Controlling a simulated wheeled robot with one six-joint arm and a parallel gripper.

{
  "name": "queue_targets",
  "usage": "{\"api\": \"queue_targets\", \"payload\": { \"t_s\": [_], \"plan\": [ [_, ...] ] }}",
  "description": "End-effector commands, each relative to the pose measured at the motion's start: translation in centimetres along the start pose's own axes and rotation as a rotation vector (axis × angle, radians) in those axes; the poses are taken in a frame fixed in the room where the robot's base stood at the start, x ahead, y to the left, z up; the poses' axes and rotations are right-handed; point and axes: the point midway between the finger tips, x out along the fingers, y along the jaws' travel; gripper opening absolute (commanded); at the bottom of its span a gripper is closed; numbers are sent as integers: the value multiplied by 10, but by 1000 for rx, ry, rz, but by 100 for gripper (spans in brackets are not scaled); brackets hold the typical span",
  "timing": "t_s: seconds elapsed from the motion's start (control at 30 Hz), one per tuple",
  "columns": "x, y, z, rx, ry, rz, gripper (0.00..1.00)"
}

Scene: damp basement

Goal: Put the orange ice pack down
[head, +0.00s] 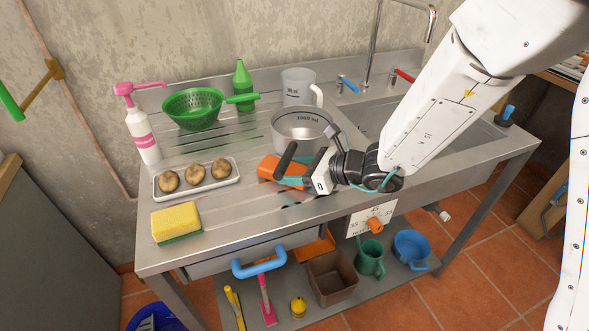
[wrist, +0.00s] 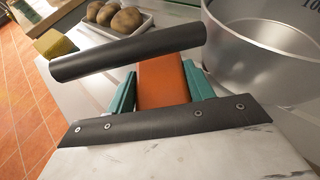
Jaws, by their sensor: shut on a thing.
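The orange ice pack (head: 268,167) is between the jaws of my gripper (head: 291,172), over the metal drainboard near its front edge. My gripper is shut on it. In the wrist view the orange ice pack (wrist: 162,82) shows between two dark finger plates, with teal pieces on both sides of it; the gripper (wrist: 150,88) covers part of it. I cannot tell whether the pack touches the drainboard (head: 225,215).
A metal pot (head: 301,135) stands right behind the gripper. A white tray (head: 197,188) with potatoes is to the left, and a yellow sponge (head: 176,219) is at the front left. A green colander (head: 193,107) and a pump bottle (head: 142,130) stand farther back. Bare drainboard lies front of the tray.

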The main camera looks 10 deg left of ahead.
Motion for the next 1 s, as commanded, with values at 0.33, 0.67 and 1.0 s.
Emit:
{"api": "queue_targets", "payload": {
  "t_s": [0.33,0.67,1.0],
  "plan": [
    [1,0,-2,-2,0,0,72],
    [0,0,0,-2,-1,0,74],
    [-57,-1,2,-1,-2,-5,74]
  ]
}}
